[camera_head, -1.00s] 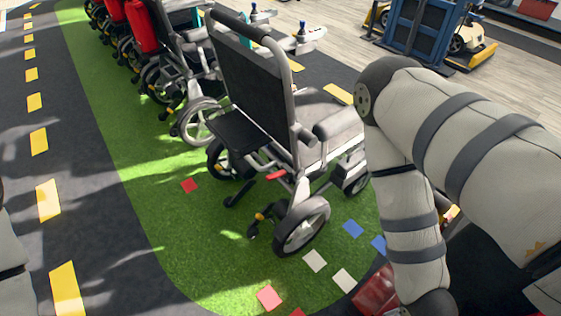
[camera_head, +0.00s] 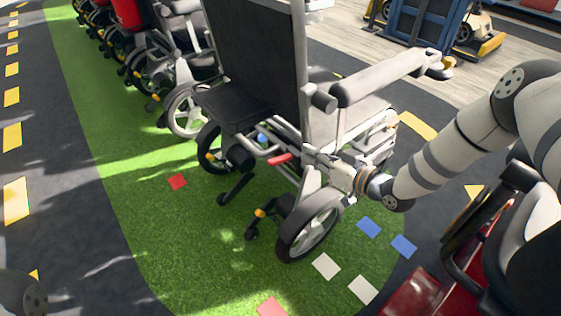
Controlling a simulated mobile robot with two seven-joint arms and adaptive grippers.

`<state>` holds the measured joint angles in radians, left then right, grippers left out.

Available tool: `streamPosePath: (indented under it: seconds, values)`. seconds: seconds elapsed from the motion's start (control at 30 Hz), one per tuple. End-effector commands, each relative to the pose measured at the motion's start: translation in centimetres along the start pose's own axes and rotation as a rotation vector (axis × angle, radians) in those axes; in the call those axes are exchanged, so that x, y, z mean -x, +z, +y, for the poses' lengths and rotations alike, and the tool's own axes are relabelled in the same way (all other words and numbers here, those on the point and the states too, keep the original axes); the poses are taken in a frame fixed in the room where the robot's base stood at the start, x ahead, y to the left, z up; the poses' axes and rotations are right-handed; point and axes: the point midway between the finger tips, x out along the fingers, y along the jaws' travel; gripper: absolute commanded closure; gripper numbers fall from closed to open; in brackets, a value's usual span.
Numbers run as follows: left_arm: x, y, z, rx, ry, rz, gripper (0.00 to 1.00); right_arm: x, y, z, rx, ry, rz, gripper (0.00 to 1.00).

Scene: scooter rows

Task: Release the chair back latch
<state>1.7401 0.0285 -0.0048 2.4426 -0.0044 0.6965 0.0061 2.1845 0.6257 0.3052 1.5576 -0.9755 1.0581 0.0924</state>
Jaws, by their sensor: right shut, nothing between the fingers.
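The nearest wheelchair-like chair stands on the green strip, its black back panel (camera_head: 257,55) upright and cut off by the top edge of the view. A small red lever (camera_head: 280,159) sticks out from its frame, low beside the back post. I take it for the latch, but cannot be sure. My right gripper (camera_head: 308,153) is shut and empty, just right of the red lever, at the chair's frame above the large wheel (camera_head: 310,225). I cannot tell whether its fingertips touch the lever. My left gripper is out of view.
More chairs (camera_head: 185,50) stand in a row behind, to the upper left. A grey armrest (camera_head: 385,78) juts out above my right gripper. Several coloured squares, such as a blue one (camera_head: 369,227), lie on the floor. A red and black vehicle (camera_head: 440,275) is at lower right.

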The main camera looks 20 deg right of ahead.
Motion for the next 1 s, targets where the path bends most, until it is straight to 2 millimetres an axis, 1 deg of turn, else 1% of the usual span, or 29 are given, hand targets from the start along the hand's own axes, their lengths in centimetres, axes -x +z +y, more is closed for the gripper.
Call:
streamPosePath:
  seconds: [0.23, 0.33, 0.47, 0.7, 0.8, 0.9, 1.0]
  values:
    - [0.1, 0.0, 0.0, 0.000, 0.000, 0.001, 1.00, 0.0, -0.1, -0.1, 0.000, -0.001, -0.001, 1.00]
    - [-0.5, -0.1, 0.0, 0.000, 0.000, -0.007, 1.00, -0.8, 0.1, -0.1, -0.001, -0.001, -0.002, 1.00]
    - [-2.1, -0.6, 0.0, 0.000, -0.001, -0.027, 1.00, -3.3, 0.7, 0.0, -0.002, -0.001, -0.005, 1.00]
    - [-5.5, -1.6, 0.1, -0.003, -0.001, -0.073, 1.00, -8.7, 1.0, 0.1, -0.002, -0.001, -0.008, 1.00]
    - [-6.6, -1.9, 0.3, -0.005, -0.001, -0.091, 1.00, -10.5, 1.3, 0.1, -0.005, 0.001, -0.011, 1.00]
    - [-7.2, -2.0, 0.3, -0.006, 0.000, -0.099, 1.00, -10.6, 2.8, 0.0, -0.005, 0.001, -0.010, 1.00]
    - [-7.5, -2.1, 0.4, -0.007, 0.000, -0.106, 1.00, -10.8, 3.6, -0.1, -0.003, 0.000, -0.008, 1.00]
